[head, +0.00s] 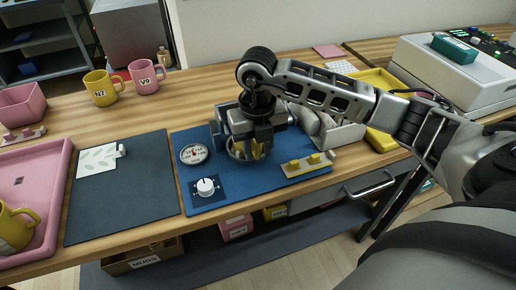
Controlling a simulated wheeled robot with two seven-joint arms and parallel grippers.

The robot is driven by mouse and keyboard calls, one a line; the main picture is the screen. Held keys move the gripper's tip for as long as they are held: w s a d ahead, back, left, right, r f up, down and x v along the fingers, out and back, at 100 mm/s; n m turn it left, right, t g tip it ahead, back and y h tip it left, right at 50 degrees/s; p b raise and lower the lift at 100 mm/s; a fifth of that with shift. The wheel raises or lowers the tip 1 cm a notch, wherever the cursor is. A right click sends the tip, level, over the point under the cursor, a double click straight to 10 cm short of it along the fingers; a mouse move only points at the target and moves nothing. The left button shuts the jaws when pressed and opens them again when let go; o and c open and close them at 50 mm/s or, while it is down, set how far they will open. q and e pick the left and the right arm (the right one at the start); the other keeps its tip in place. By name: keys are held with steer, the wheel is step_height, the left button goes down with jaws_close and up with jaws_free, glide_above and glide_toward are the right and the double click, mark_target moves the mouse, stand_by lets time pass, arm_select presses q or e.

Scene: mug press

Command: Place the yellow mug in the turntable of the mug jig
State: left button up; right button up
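My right gripper (250,142) points down over the mug jig on the blue mat (225,199). The gripper and a grey round part of the jig overlap, and yellow patches of what looks like a yellow mug (257,151) show among them. Most of that mug and the turntable are hidden, and I cannot tell whether the fingers are shut on it. Another yellow mug (101,89), marked N7, stands upright at the back left. A third yellow mug (13,228) is in the pink tray (58,166) at the left edge. My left gripper is not in view.
A pink mug (145,77) stands beside the N7 mug. The blue mat also bears a gauge (194,154), a dial (206,187) and a plate with yellow blocks (307,165). A dark mat with a leaf-printed card (99,160) lies left. A white machine (447,75) stands right.

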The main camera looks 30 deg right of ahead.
step_height(320, 180, up, 11)
steer(key=shift+r, duration=0.15)
steer(key=shift+a, duration=0.1)
stand_by(0.5)
